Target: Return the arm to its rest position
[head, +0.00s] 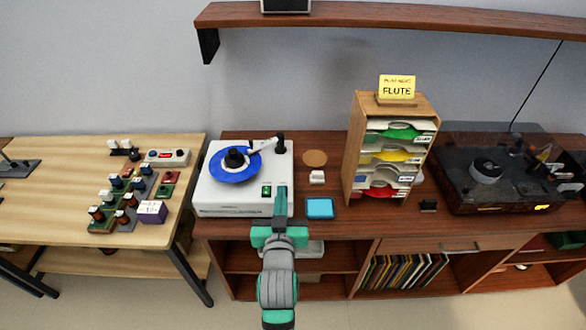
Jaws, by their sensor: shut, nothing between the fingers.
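My gripper (281,205) is shut and empty. In the head view it reaches forward over the front right part of the white turntable (222,200), just in front of a green lit switch (267,191). I cannot tell whether the fingertips touch the turntable. My arm comes up from the bottom of the view. A blue disc (226,172) lies on the turntable's platter, with a dark knob at its centre. The tonearm (263,145) reaches over the disc's upper right edge.
A wooden rack (354,160) with coloured discs and a FLUTE sign (397,87) stands on the brown cabinet (340,228). A blue square (319,208) lies beside the turntable. A dark turntable (460,200) stands at right. A light table (50,160) with small parts is at left. A shelf (400,16) hangs above.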

